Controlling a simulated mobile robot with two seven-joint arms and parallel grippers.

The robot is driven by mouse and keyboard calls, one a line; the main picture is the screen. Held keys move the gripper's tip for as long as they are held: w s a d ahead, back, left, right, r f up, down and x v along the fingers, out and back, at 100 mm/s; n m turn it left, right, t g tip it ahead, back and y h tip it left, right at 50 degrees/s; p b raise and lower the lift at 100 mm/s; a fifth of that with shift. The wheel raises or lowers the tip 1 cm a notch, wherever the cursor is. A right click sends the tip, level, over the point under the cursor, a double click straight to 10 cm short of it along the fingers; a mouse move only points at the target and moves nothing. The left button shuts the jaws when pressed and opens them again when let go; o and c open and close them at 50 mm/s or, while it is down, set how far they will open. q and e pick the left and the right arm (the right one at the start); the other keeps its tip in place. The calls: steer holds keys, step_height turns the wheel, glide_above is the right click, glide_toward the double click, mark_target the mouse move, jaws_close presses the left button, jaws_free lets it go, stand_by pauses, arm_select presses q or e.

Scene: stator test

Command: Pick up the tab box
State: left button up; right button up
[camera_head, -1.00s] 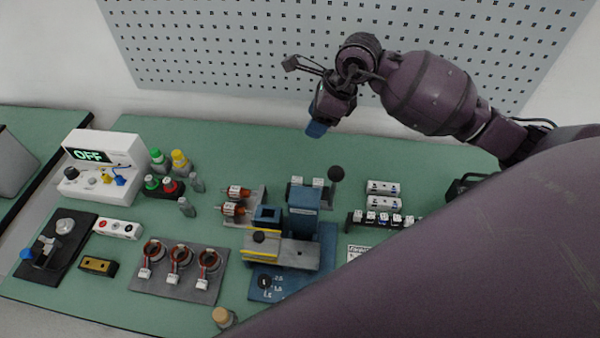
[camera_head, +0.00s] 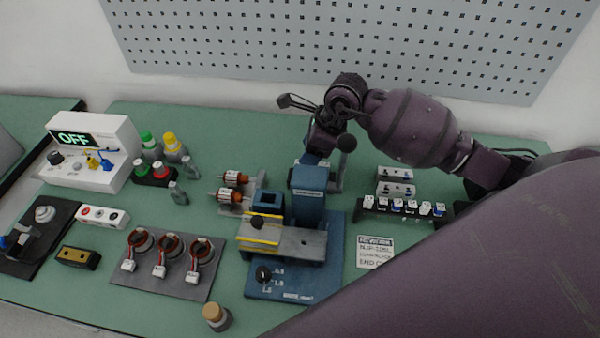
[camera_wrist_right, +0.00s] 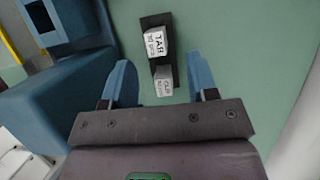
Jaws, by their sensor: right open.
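The tab box shows in the right wrist view as a small pale box (camera_wrist_right: 156,44) whose label seems to read "TAB", in a dark holder (camera_wrist_right: 173,64). A second small grey labelled box (camera_wrist_right: 163,82) sits in the same holder, nearer my wrist. My right gripper (camera_wrist_right: 159,72) is open, its blue fingers on either side of the holder, apart from both boxes. In the head view my right gripper (camera_head: 314,157) is low behind the blue press (camera_head: 308,197), and gripper and press largely hide the boxes. My left gripper is not in view.
A rack of small white blocks (camera_head: 403,208) is to the right. The green table behind is clear.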

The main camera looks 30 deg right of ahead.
steer(key=shift+x, duration=2.95)
steer(key=shift+s+a+r, duration=0.1)
steer(key=shift+a, duration=0.05)
jaws_close()
steer(key=shift+r, duration=0.1)
step_height(320, 180, up, 20)
steer(key=shift+p, duration=0.4)
